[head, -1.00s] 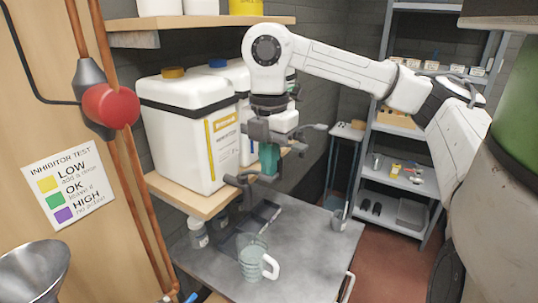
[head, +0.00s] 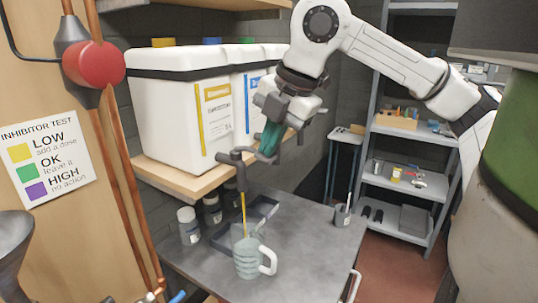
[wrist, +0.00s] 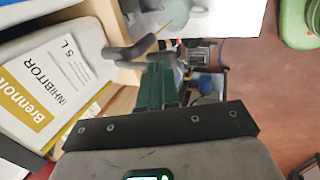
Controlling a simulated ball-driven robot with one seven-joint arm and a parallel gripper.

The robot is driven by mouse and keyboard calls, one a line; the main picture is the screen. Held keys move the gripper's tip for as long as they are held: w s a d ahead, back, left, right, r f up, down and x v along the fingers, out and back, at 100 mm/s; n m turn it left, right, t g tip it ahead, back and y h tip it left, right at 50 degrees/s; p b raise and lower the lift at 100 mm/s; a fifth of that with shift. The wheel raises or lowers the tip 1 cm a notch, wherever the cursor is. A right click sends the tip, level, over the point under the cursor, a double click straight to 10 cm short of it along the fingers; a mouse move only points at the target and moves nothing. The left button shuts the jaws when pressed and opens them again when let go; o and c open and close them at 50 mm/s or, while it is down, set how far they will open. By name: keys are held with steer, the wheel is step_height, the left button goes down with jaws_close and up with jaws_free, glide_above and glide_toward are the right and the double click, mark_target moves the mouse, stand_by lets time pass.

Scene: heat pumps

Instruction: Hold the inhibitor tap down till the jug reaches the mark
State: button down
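The inhibitor tap (head: 238,165) is dark grey and sits at the front of the white inhibitor container (head: 170,110) with the yellow label. A thin yellow stream (head: 244,212) falls from its spout into the clear jug (head: 247,262), which stands upright on the grey bench. The jug's level and mark are too small to read. My gripper (head: 268,142) has green fingers, close together, pointing down at the tap's lever end, seemingly touching it. In the wrist view the green fingers (wrist: 155,85) lie side by side next to the dark tap (wrist: 130,50), with nothing seen between them.
A second container (head: 250,98) with a blue label stands beside the first on the wooden shelf (head: 175,180). Several small bottles (head: 188,225) stand below it. A small grey cup (head: 342,215) stands at the bench's right. Copper pipes and a test chart (head: 45,160) are left.

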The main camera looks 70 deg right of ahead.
steer(key=shift+s+f+t+b, duration=0.15)
steer(key=shift+f+t+b, duration=0.25)
steer(key=shift+f+b, duration=0.5)
steer(key=shift+r, duration=0.65)
stand_by(0.9)
steer(key=shift+r, duration=0.7)
